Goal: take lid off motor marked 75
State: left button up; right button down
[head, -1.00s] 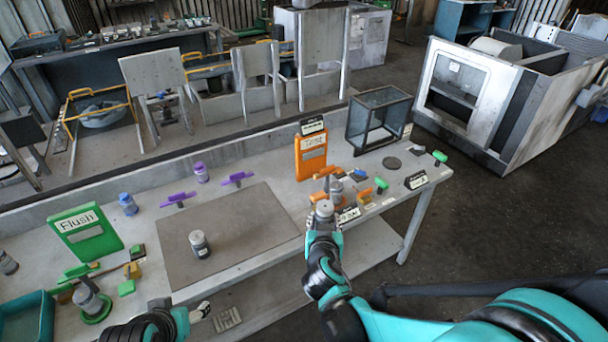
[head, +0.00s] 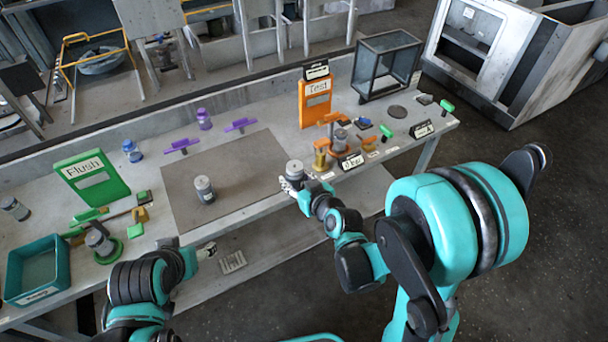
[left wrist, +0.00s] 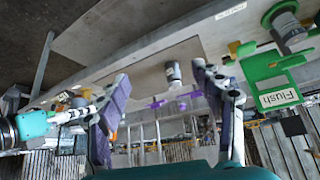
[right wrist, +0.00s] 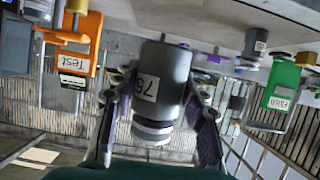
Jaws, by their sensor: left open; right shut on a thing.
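My right gripper (head: 291,183) is shut on a grey cylindrical motor (head: 294,168) with a light ribbed end, held just off the mat's right edge.
An orange Test sign (head: 314,100) stands beside orange fixtures, one with a motor (head: 341,136). A green Flush sign (head: 92,178), a motor in a green ring (head: 99,240) and a teal tray (head: 38,270) are at the left. Purple clamps (head: 181,145) lie behind the mat.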

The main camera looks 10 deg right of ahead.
aim_at(295, 177)
pick_arm(q)
jog(key=shift+c, duration=0.7)
jog(key=shift+w, duration=0.1)
jog(key=shift+c, duration=0.4)
jog(key=w+d+r+m+g, duration=0.3)
jog(key=w+d+r+m, duration=0.3)
jog(key=w+d+m, duration=0.15)
jog(key=w+d+r+m+g, duration=0.2)
jog(key=w+d+r+m, duration=0.4)
jog(key=w, duration=0.3)
jog(key=w+d+f+m+g, duration=0.2)
jog(key=w+d+f+m, duration=0.15)
jog(key=d+m, duration=0.3)
notch_tip(295, 177, down, 10)
jog(key=shift+w+f, duration=0.15)
jog(key=shift+w, duration=0.25)
pick_arm(e)
jog(key=w+a+f+n+g+y, duration=0.1)
jog(key=a+f+n+g+y, duration=0.2)
jog(key=a, duration=0.4)
jog(key=f+n+y, duration=0.1)
jog(key=n+y, duration=0.1)
jog(key=shift+a+n, duration=0.15)
jog(key=shift+n, duration=0.15)
jog(key=shift+y, duration=0.3)
pick_arm(q)
grip_shut()
